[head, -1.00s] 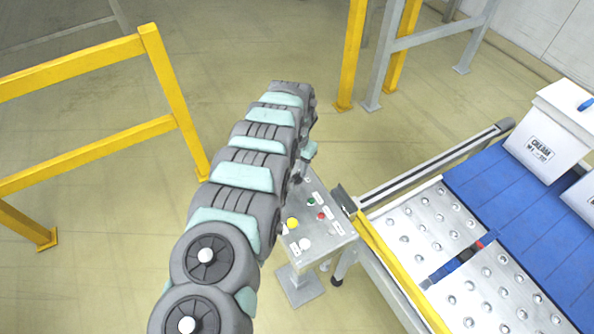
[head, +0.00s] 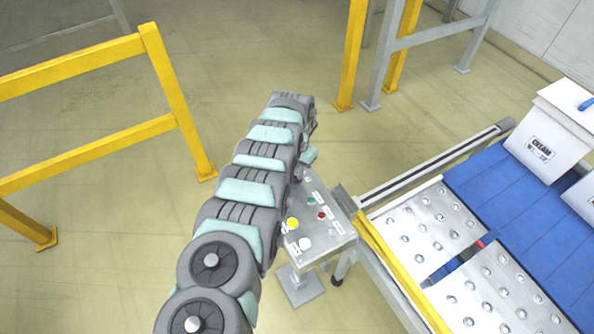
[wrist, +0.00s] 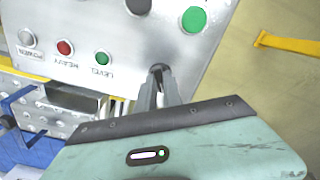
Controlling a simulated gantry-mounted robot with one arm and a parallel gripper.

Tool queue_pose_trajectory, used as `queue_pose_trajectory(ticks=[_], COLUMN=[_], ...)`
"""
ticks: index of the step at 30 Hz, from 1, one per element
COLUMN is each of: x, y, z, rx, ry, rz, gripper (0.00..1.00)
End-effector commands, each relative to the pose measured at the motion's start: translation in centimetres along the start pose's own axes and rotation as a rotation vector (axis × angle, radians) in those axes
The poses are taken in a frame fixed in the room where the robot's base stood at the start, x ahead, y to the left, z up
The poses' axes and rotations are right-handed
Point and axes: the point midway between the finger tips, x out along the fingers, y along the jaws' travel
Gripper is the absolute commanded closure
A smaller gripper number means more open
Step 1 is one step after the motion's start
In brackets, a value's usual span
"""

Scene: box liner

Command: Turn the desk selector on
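The grey control desk (head: 340,236) stands on a pedestal beside the conveyor. In the wrist view its panel (wrist: 85,25) fills the upper left. My gripper (wrist: 159,78) has its narrow grey fingers close together at the panel. A small dark rounded part (wrist: 157,68) shows at the fingertips; it may be the selector, but the fingers mostly cover it. I cannot tell whether they grip it.
The panel has a POWER lamp (wrist: 26,38), a red HEAVY lamp (wrist: 65,47), a green LEVEL lamp (wrist: 103,58), a large green button (wrist: 193,20) and a dark control (wrist: 138,5). A yellow rail (head: 90,66) stands left; the conveyor (head: 410,233) is right.

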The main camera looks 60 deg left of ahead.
Motion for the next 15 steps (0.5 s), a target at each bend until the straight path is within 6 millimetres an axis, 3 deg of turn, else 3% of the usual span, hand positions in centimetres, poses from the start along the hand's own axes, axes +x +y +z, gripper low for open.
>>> queue_pose_trajectory(ticks=[3,15], x=[-0.01,0.0], y=[0.03,0.05], z=[-0.01,0.0], rx=[0.0,0.0], ry=[0.0,0.0], rz=[0.001,0.001], gripper=[1.0,1.0])
